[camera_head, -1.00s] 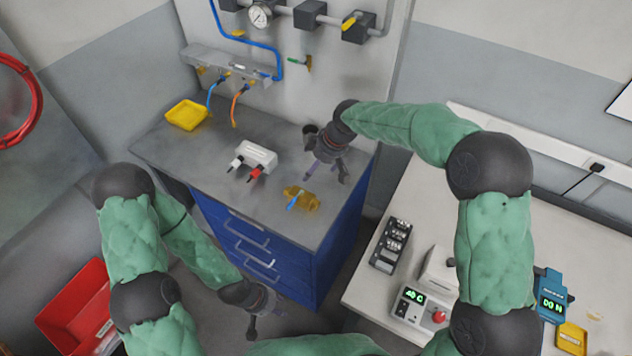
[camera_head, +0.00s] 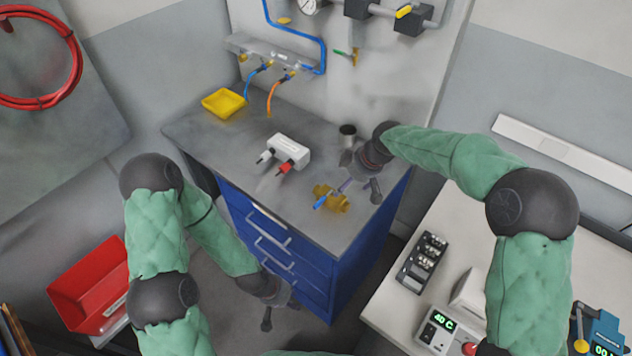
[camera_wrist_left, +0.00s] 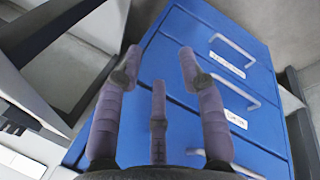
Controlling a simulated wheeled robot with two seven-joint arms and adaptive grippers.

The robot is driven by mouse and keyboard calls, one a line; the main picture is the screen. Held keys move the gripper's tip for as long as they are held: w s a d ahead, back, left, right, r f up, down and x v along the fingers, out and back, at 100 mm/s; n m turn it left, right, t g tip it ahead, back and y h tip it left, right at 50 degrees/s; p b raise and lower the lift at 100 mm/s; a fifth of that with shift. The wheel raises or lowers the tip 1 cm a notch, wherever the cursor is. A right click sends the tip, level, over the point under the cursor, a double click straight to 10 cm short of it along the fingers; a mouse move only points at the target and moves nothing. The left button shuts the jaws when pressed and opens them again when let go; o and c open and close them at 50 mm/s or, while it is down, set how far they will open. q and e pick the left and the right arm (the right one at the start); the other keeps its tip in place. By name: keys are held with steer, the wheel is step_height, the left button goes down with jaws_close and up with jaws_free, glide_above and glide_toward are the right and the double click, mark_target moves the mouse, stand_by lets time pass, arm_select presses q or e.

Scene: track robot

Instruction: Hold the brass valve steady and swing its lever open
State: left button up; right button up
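The brass valve (camera_head: 338,204) lies on the grey top of the blue drawer cabinet, near its front right edge. Its blue lever (camera_head: 321,201) points toward the front left. My right gripper (camera_head: 362,190) is just behind and right of the valve, fingers spread and pointing down. One finger comes close to the valve's upper side; I cannot tell whether it touches. My left gripper (camera_head: 272,312) is low in front of the cabinet, away from the valve. The left wrist view shows its three fingers (camera_wrist_left: 158,90) apart and empty, facing blue drawers.
Drawer handles (camera_head: 268,245) stick out near my left gripper. The cabinet top's front left is clear.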

mark_target(331, 197)
arm_select(q)
steer(key=w+a+r+n+t, duration=0.1)
steer(key=w+a+r+n, duration=0.15)
steer(key=w+r, duration=0.55)
steer(key=w+a+r+n+t, duration=0.15)
steer(key=w+r+n, duration=0.25)
steer(key=w+r, duration=0.45)
steer(key=w+d+r+n+g, duration=0.1)
steer(key=w+d+r+n, duration=0.1)
steer(key=r+n, duration=0.3)
steer(key=w+d+r+n+g, duration=0.1)
steer(key=w+d+r+n, duration=0.1)
steer(key=d+r+n, duration=0.3)
step_height(331, 197, up, 4)
steer(key=shift+w+d+r+n, duration=0.15)
steer(key=shift+w+d+n, duration=0.2)
steer(key=shift+n, duration=0.4)
arm_select(e)
steer(key=x, duration=1)
steer(key=shift+w+a+f, duration=0.15)
steer(key=shift+a+f, duration=0.05)
steer(key=shift+f, duration=0.15)
arm_select(q)
steer(key=shift+a, duration=0.1)
arm_select(e)
steer(key=c, duration=1.7)
